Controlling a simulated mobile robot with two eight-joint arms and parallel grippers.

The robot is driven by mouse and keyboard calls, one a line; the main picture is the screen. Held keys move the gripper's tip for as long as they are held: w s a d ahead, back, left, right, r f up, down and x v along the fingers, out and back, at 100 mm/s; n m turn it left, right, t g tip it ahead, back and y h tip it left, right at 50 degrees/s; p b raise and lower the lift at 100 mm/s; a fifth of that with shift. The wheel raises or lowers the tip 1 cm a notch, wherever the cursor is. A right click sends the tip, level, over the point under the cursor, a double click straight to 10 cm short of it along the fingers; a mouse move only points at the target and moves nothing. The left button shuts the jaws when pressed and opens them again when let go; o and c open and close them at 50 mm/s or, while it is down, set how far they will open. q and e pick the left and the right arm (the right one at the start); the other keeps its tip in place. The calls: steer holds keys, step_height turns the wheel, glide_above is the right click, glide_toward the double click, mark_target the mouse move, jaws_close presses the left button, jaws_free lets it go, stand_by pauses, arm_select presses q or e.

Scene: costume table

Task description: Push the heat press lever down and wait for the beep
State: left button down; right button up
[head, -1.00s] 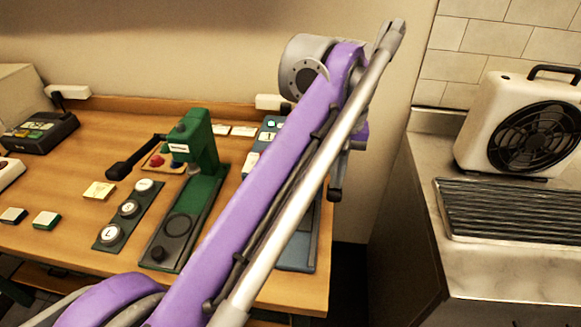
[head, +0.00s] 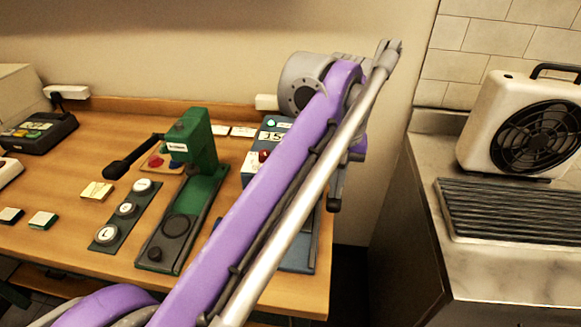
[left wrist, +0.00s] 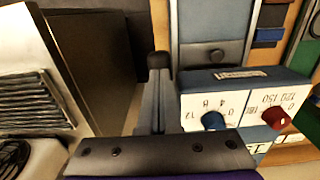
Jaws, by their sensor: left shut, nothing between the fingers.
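The heat press (head: 302,255) is the blue machine near the right end of the table, largely hidden behind my purple left arm. In the left wrist view its blue housing (left wrist: 242,80) shows a blue knob and a red knob on white dials. My left gripper (head: 335,203) is shut and empty, low at the press's right side. In the left wrist view a grey bar with a dark rounded end stands beside the press. My right gripper is out of view.
A green press (head: 185,215) with a black handle stands left of the heat press. A strip of round buttons (head: 127,210) lies beside it. A white fan unit (head: 520,125) and a ribbed grey tray (head: 505,210) sit on the right counter, across a gap.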

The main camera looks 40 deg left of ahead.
arm_select(q)
steer(key=shift+f+b, duration=0.4)
steer(key=shift+f, duration=0.5)
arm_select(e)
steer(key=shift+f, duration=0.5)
arm_select(q)
steer(key=shift+w+a+f, duration=0.1)
steer(key=shift+f, duration=0.25)
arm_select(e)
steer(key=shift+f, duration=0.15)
arm_select(q)
steer(key=shift+r, duration=0.15)
step_height(320, 180, up, 8)
steer(key=p, duration=0.7)
step_height(320, 180, up, 7)
steer(key=p, duration=0.6)
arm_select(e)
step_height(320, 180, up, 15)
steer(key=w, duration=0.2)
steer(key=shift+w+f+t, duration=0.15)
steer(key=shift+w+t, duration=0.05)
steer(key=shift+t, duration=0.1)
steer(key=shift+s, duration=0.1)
